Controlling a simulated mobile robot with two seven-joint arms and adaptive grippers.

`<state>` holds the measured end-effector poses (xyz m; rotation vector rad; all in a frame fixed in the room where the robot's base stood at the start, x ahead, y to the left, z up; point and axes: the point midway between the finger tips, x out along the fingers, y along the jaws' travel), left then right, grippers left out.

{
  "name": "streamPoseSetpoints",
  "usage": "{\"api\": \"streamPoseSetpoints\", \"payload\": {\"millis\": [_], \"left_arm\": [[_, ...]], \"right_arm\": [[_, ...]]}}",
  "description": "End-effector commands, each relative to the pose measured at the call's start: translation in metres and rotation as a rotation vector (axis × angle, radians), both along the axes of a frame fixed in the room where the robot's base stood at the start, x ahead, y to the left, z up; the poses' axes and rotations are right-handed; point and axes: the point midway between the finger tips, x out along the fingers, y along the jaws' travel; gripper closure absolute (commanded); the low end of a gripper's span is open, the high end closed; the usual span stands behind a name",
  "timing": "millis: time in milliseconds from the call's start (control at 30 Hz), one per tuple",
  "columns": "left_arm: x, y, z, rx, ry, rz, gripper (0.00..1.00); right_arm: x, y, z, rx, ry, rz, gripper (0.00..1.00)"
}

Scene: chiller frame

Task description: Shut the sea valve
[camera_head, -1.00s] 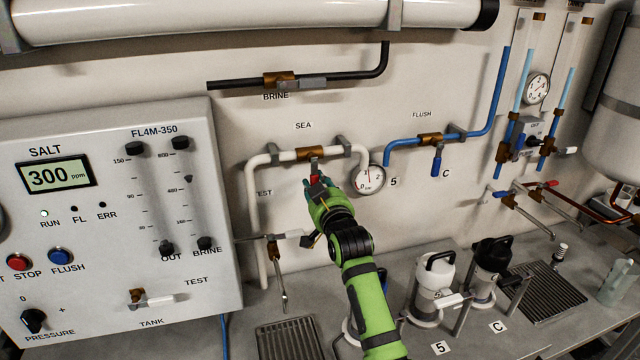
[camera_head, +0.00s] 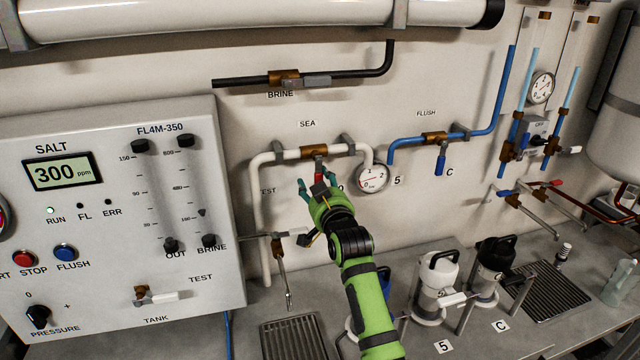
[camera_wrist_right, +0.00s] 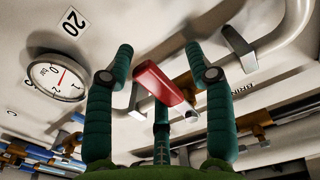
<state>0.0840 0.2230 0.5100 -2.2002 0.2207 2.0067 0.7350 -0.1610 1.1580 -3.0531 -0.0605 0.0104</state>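The sea valve has a brass body (camera_head: 313,152) on the white pipe under the SEA label. Its red handle (camera_head: 319,171) hangs down from the body, across the run of the pipe. My right gripper (camera_head: 320,187) is at the handle, with its teal fingers spread apart. In the right wrist view the red handle (camera_wrist_right: 166,85) shows between the spread fingers of my right gripper (camera_wrist_right: 159,65), with a visible gap on each side. The handle's lower end is partly hidden by the gripper in the head view. My left gripper is not in view.
A round gauge (camera_head: 372,178) sits close right of the gripper, with the blue flush valve handle (camera_head: 440,165) beyond it. The grey control panel (camera_head: 110,215) stands at the left. A small tap (camera_head: 278,250) and filter housings (camera_head: 436,285) are below, near the forearm.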

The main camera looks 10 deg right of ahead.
Motion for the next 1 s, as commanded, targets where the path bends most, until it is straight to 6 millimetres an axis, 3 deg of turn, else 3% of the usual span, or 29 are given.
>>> {"api": "streamPoseSetpoints", "payload": {"millis": [200,367,800,1000], "left_arm": [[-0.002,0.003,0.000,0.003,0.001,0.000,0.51],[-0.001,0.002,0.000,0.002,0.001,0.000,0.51],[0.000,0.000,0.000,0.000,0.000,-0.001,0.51],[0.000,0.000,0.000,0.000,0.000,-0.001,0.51]], "right_arm": [[-0.002,-0.002,0.002,-0.005,-0.004,-0.003,0.46],[-0.015,-0.003,0.001,-0.006,-0.005,-0.004,0.46],[-0.093,-0.004,0.001,-0.004,-0.002,-0.002,0.46],[-0.115,-0.003,0.001,-0.004,-0.001,-0.001,0.46]]}}
